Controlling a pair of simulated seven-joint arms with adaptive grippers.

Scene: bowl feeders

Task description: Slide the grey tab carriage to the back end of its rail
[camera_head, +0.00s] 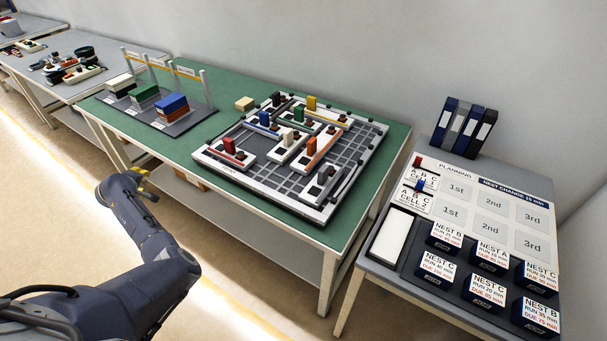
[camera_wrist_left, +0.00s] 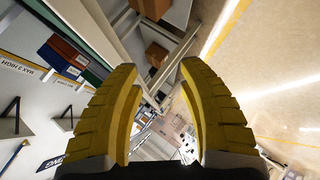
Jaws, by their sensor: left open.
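A board with several coloured-tab carriages on rails (camera_head: 345,150) lies on the green-topped bench. A carriage with a grey tab (camera_head: 323,177) appears at the board's front right corner; it is small, so its exact place along the rail is hard to tell. My left gripper (camera_head: 143,172) is in front of the bench, left of the board and well apart from the carriage. In the left wrist view its yellow fingers (camera_wrist_left: 160,85) are spread with nothing between them. That view does not show the grey carriage. My right gripper is not in view.
A rack of coloured blocks (camera_head: 172,106) stands left on the bench. A planning table (camera_head: 376,262) stands right. The bench's front edge lies between my gripper and the board.

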